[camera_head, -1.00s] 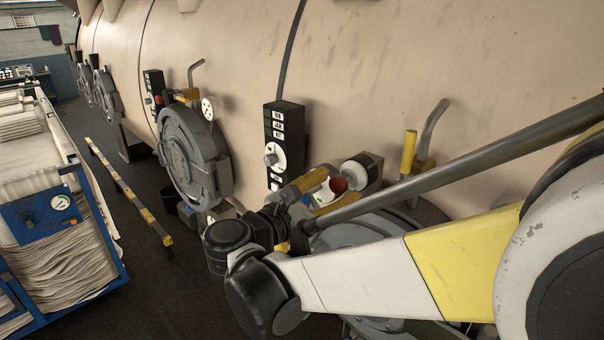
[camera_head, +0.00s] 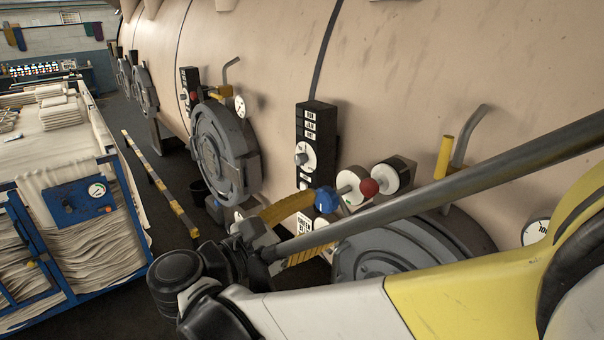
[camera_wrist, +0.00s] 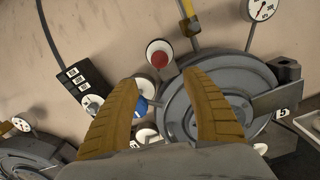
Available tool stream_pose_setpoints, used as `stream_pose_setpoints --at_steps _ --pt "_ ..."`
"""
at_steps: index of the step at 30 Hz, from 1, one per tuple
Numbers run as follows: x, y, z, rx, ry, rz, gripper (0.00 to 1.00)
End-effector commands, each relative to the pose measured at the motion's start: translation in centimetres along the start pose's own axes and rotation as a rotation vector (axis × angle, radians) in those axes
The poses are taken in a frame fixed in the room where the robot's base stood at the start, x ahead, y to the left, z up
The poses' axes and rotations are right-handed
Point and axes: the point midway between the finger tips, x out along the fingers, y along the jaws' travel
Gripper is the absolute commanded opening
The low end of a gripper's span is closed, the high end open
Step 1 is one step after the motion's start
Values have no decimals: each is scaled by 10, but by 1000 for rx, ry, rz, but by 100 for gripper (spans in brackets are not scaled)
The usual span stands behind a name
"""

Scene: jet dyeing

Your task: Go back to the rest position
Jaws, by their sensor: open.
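My gripper (camera_head: 328,221) has two yellow ribbed fingers, spread apart with nothing between them. It points toward the beige machine, lower left of the red knob (camera_head: 369,187) and close to the blue knob (camera_head: 327,201). In the wrist view the gripper (camera_wrist: 160,80) is open, with the red knob (camera_wrist: 160,56) beyond the gap between the tips. The blue knob (camera_wrist: 141,105) is partly hidden by the left finger. My arm crosses the lower right of the head view and covers part of the near round door (camera_head: 375,262).
A black control panel (camera_head: 316,150) is mounted on the beige tank (camera_head: 430,70). Another round door (camera_head: 222,150) stands farther left. A blue-framed cart of cloth (camera_head: 95,240) is at the left. A black-and-yellow rail (camera_head: 158,180) lies between, with dark floor around it.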

Motion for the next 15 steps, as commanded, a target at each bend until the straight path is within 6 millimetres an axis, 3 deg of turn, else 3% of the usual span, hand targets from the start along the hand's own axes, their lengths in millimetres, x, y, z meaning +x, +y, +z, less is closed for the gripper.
stream_pose_setpoints --at_steps 5,8,11,15 --pt "1 0 0 1 2 -1 56" --pt "12 -8 -10 26 38 -14 56" --pt "42 -35 -39 116 152 -62 56" --pt "84 -107 -110 408 418 -224 56"
